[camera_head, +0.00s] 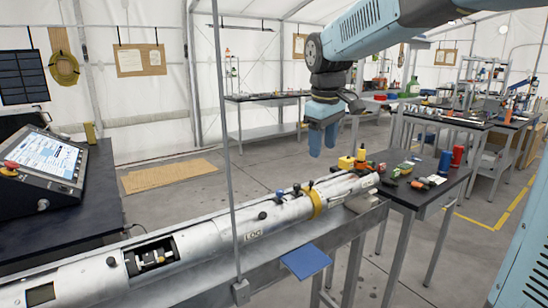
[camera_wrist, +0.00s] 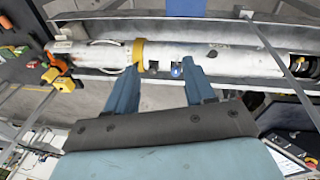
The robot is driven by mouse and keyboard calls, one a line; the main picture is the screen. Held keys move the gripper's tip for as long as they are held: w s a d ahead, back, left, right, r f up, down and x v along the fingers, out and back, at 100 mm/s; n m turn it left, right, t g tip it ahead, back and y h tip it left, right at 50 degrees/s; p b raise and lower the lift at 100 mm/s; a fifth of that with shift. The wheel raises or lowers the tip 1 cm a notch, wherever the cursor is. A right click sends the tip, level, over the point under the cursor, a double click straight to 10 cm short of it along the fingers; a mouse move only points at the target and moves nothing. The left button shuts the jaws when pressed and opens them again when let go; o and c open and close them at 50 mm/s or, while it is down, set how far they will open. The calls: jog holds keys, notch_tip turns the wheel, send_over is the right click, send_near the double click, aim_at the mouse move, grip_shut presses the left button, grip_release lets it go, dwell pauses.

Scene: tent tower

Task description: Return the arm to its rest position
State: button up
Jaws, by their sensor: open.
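My gripper (camera_head: 322,138) hangs from my blue arm at the upper middle of the head view, pointing down with its blue fingers. In the wrist view my gripper (camera_wrist: 163,93) shows two blue fingers spread apart with nothing between them. Behind the fingertips in that view lies a long white cylinder (camera_wrist: 215,58) with a yellow band (camera_wrist: 139,55). In the head view the same cylinder (camera_head: 225,236) lies along a metal bench, with an open hatch near its left end. The gripper appears apart from the cylinder.
A thin upright metal post (camera_head: 226,150) stands at the bench's front. A black side table (camera_head: 430,182) holds a red can (camera_head: 457,157), a blue can (camera_head: 445,162) and small parts. A control console (camera_head: 45,158) stands at left. Open floor (camera_head: 250,170) lies behind the bench.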

jog(key=s+d+f+m+t, duration=0.1)
jog(key=s+d+f+m, duration=0.1)
jog(key=s, duration=0.5)
jog(key=s+d+f+m+t, duration=0.1)
jog(key=s+d+f+m, duration=0.1)
jog(key=s+d, duration=0.3)
jog(key=s+d+f+m+t, duration=0.1)
jog(key=s+d+m, duration=0.3)
jog(key=s, duration=0.6)
jog(key=shift+d+f+m, duration=0.3)
jog(key=shift+d+f, duration=0.05)
jog(key=shift+f, duration=0.05)
jog(key=shift+c, duration=0.5)
